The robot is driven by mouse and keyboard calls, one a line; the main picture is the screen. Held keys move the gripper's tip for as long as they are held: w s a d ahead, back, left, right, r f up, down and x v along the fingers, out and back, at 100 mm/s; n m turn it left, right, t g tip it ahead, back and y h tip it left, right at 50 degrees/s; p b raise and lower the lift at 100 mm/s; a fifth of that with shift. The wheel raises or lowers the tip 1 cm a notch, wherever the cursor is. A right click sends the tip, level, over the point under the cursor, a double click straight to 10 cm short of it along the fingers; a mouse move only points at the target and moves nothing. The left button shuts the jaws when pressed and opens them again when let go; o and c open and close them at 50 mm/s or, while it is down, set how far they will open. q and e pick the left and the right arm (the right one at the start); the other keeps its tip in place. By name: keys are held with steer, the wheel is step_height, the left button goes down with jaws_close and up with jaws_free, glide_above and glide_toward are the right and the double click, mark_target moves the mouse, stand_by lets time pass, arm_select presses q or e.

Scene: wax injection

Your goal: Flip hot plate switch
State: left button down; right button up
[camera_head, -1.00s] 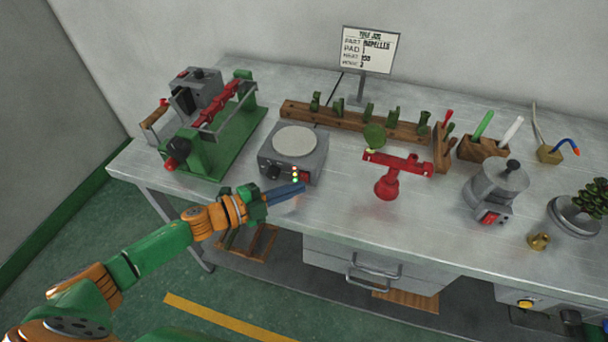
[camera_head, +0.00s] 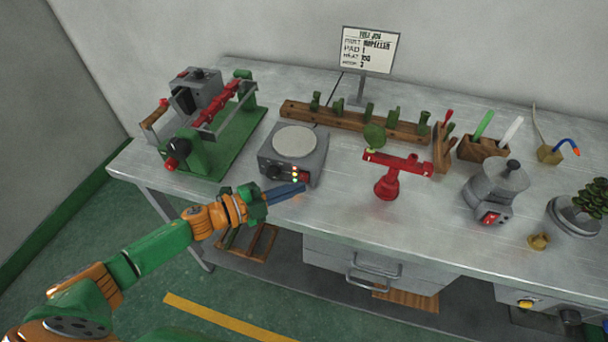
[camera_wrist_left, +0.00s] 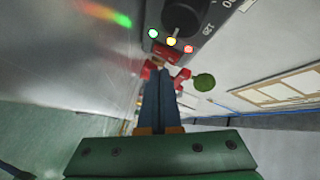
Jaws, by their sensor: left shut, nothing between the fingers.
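The hot plate (camera_head: 318,152) is a grey box with a pale round top, on the bench left of centre. Its front has a black knob (camera_head: 274,172), also large in the left wrist view (camera_wrist_left: 181,18), and a row of small lit lamps (camera_head: 295,174). In the wrist view a small red part (camera_wrist_left: 162,51) sits just below the lamps; I cannot tell for sure that it is the switch. My left gripper (camera_head: 303,187) is shut and empty, its blue fingers just in front of the hot plate's lower right front. In the wrist view its tips lie close to the red part; contact is unclear.
A red stand (camera_head: 387,186) with a green disc stands right of the hot plate. A green-based machine (camera_head: 232,150) is on the left, a wooden rack (camera_head: 340,120) behind. A grey pot (camera_head: 495,185) is further right. The bench's front edge runs below my gripper.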

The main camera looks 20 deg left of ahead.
arm_select(q)
steer(key=shift+w, duration=0.35)
steer(key=shift+w+r, duration=0.1)
steer(key=shift+w, duration=0.2)
stand_by(0.5)
steer(key=shift+s, duration=0.1)
steer(key=shift+s, duration=0.65)
steer(key=shift+s+p, duration=0.45)
steer(key=shift+s, duration=0.05)
steer(key=shift+s+a+f+p, duration=0.1)
steer(key=shift+s+p, duration=0.1)
steer(key=shift+s, duration=0.45)
steer(key=shift+s+d+f+p, duration=0.15)
steer(key=shift+s+p, duration=0.1)
steer(key=shift+s, duration=0.45)
steer(key=shift+s+a+f+p, duration=0.1)
steer(key=shift+s+a+p, duration=0.1)
steer(key=shift+s, duration=0.45)
